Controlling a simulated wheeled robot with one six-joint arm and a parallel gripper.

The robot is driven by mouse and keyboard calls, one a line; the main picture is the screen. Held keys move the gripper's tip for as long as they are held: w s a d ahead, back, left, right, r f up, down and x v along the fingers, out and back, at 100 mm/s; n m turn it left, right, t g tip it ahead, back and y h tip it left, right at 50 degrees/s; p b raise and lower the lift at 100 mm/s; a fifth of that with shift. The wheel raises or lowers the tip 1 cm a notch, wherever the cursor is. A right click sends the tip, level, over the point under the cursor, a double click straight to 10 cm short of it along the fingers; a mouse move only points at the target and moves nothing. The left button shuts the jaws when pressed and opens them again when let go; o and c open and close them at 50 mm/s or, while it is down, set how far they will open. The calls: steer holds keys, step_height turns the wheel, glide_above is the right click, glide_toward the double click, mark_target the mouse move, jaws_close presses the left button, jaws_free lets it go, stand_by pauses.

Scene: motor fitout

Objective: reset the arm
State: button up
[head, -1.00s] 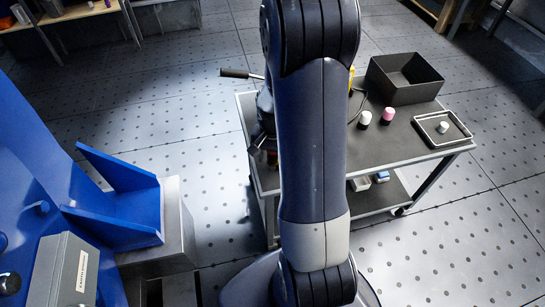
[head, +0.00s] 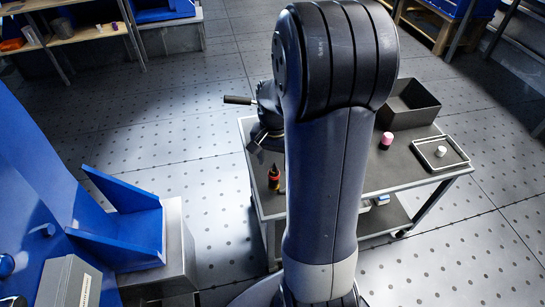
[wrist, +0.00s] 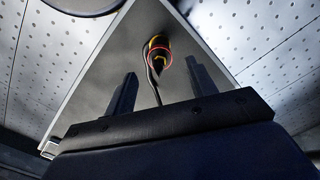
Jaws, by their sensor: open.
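Beyond the fingertips is a yellow and black item (wrist: 156,45) with a red ring and a dark cable, over the grey cart top (wrist: 95,85). I cannot tell how far the fingers are from it.
A blue bracket (head: 120,225) stands left. Floor between is clear.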

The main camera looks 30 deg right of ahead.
mark_target(274, 180)
steer(key=shift+f, duration=0.1)
steer(key=shift+f+b, duration=0.8)
steer(key=shift+f, duration=3.9)
